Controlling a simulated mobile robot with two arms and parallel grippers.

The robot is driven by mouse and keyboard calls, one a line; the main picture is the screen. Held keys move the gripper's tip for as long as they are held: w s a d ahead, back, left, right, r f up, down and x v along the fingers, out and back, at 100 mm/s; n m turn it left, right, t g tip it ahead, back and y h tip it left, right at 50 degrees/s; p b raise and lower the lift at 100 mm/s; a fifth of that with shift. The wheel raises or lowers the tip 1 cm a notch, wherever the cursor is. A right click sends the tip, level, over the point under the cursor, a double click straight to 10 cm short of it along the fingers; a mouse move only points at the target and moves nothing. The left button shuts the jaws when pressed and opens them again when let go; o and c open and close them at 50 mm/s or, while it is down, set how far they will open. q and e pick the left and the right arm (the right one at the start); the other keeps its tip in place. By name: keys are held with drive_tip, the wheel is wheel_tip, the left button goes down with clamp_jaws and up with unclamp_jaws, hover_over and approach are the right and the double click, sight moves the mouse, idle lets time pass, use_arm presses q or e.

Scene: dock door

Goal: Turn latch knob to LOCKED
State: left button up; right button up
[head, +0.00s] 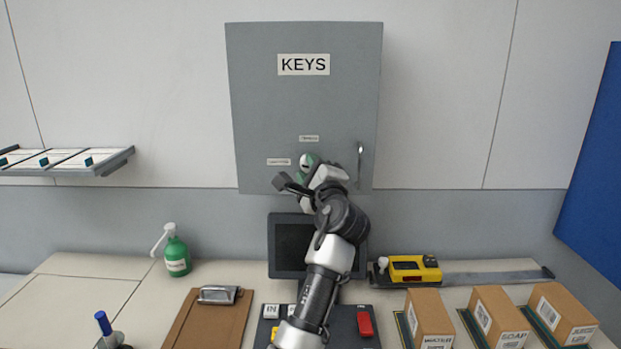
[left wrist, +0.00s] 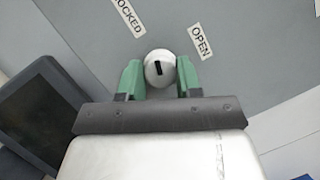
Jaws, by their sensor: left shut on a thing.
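The latch knob (left wrist: 160,54) is round and white with a short dark mark on its face. It sits on the grey key cabinet (head: 305,100) marked KEYS. My left gripper (left wrist: 158,78) is shut on it, with a green finger on each side; the head view shows the gripper (head: 308,163) at the cabinet's lower part. The LOCKED label (left wrist: 129,16) and the OPEN label (left wrist: 201,41) are beside the knob in the wrist view. I cannot tell which label the mark points to. My right gripper is out of view.
A vertical handle (head: 360,163) is on the cabinet's right side. Below stand a dark screen (head: 288,243), a clipboard (head: 200,325), a green pump bottle (head: 177,256), a yellow device (head: 409,270) and several boxes (head: 430,315). A shelf (head: 110,168) is on the left.

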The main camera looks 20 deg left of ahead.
use_arm(q)
drive_tip(key=shift+r+n+g+b, duration=0.2)
drive_tip(key=shift+n+g, duration=0.1)
drive_tip(key=shift+n, duration=0.6)
drive_tip(key=shift+r+n+g+b, duration=0.1)
drive_tip(key=shift+r+n+g, duration=0.15)
drive_tip(key=shift+n, duration=0.65)
drive_tip(key=o, duration=0.9)
drive_tip(key=shift+f, duration=0.1)
drive_tip(key=shift+w+f, duration=0.1)
drive_tip(key=shift+f, duration=0.05)
drive_tip(key=shift+f, duration=0.1)
